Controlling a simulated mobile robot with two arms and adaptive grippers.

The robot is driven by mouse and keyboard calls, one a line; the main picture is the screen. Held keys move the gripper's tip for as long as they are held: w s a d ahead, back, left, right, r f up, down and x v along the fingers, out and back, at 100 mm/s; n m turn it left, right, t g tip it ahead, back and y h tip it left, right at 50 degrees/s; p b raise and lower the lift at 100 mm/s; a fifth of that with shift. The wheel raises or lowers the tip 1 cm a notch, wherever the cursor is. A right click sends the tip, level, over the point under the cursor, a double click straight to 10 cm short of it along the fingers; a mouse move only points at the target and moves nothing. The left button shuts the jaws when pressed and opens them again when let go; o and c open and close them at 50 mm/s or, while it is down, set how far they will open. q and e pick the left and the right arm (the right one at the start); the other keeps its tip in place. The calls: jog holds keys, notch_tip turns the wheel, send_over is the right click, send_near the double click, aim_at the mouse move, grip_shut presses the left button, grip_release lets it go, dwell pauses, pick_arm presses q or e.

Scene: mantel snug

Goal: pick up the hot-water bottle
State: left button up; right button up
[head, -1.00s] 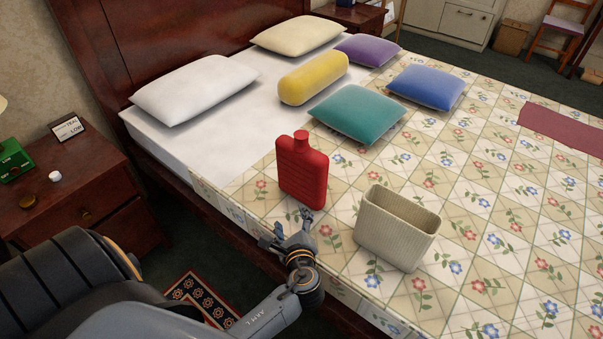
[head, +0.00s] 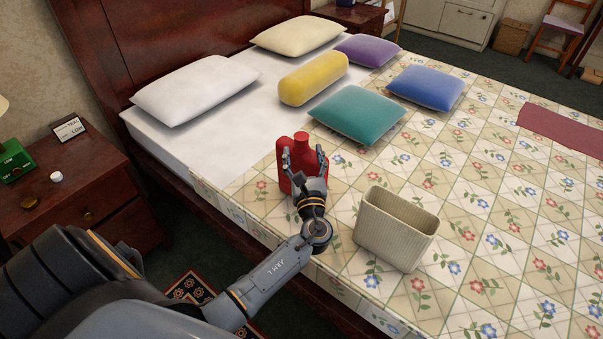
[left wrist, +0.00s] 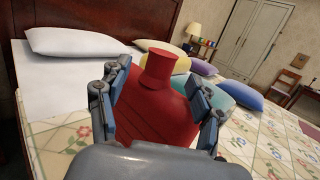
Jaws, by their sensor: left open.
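The red hot-water bottle (head: 301,143) stands upright on the bed near its front edge, its neck on top. It also fills the middle of the left wrist view (left wrist: 157,105). My left gripper (head: 304,158) is open, with one finger on each side of the bottle's body. In the left wrist view the left gripper (left wrist: 158,100) shows its fingers flanking the bottle; I cannot tell whether they touch it. The gripper hides the lower part of the bottle in the head view. My right gripper is not in view.
A ribbed cream basket (head: 392,232) stands on the quilt just right of my left gripper. A teal cushion (head: 358,115) and a yellow bolster (head: 313,78) lie behind the bottle. A nightstand (head: 75,185) is at left. The quilt to the right is mostly clear.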

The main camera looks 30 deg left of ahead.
aim_at(303, 145)
pick_arm(q)
jog(key=x, duration=0.5)
jog(key=shift+r+p, duration=0.15)
jog(key=shift+p, duration=0.25)
jog(key=shift+c, duration=0.4)
jog(key=shift+r, duration=0.1)
grip_shut()
